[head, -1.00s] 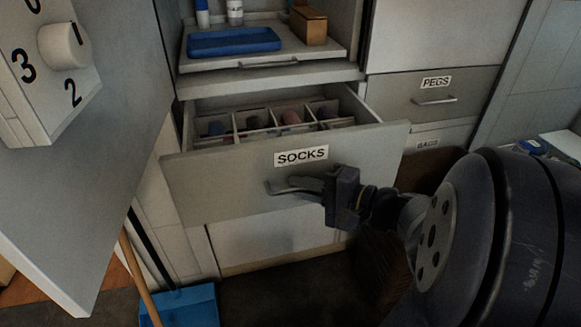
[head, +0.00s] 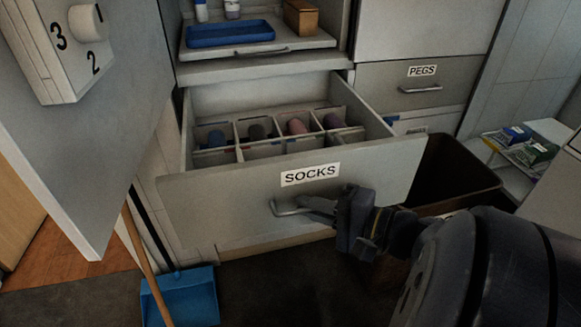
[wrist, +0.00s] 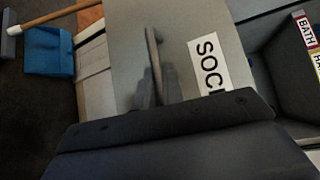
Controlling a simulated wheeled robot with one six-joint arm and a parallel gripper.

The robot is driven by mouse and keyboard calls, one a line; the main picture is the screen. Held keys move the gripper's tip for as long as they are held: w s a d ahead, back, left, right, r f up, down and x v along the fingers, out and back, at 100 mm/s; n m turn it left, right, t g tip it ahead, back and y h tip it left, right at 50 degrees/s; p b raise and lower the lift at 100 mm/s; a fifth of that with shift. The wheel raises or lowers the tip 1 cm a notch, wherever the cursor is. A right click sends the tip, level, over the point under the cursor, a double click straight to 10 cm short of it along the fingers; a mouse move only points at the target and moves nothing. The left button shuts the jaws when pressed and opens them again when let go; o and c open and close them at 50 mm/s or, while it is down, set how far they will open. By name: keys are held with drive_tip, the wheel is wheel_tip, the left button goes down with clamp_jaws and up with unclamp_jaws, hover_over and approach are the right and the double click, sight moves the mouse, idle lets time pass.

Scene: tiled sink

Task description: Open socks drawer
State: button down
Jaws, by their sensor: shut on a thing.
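The socks drawer (head: 225,215) is pulled well out of the cabinet, with a white SOCKS label (head: 310,174) on its front. Divided compartments inside hold several rolled socks (head: 297,127). My gripper (head: 312,205) is shut on the drawer's metal bar handle (head: 287,209), below the label. In the wrist view, the handle (wrist: 153,55) runs up the drawer front beside the partly cut-off label (wrist: 208,65), and my gripper's body hides the lower part.
A shelf with a blue tray (head: 230,33) is above. The PEGS drawer (head: 455,82) is shut at right. A dark bin (head: 455,170) stands right of the drawer. A blue dustpan (head: 185,297) and an open door panel (head: 85,140) are at left.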

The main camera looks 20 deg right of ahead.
drive_tip(key=c, duration=1.8)
unclamp_jaws()
drive_tip(key=shift+d, duration=0.1)
drive_tip(key=p+v, duration=0.2)
drive_tip(key=v, duration=0.8)
drive_tip(key=shift+s+d, duration=0.2)
drive_tip(key=shift+s, duration=0.1)
drive_tip(key=shift+w+a, duration=0.1)
drive_tip(key=shift+b+x, duration=0.95)
drive_tip(key=shift+x, duration=4.35)
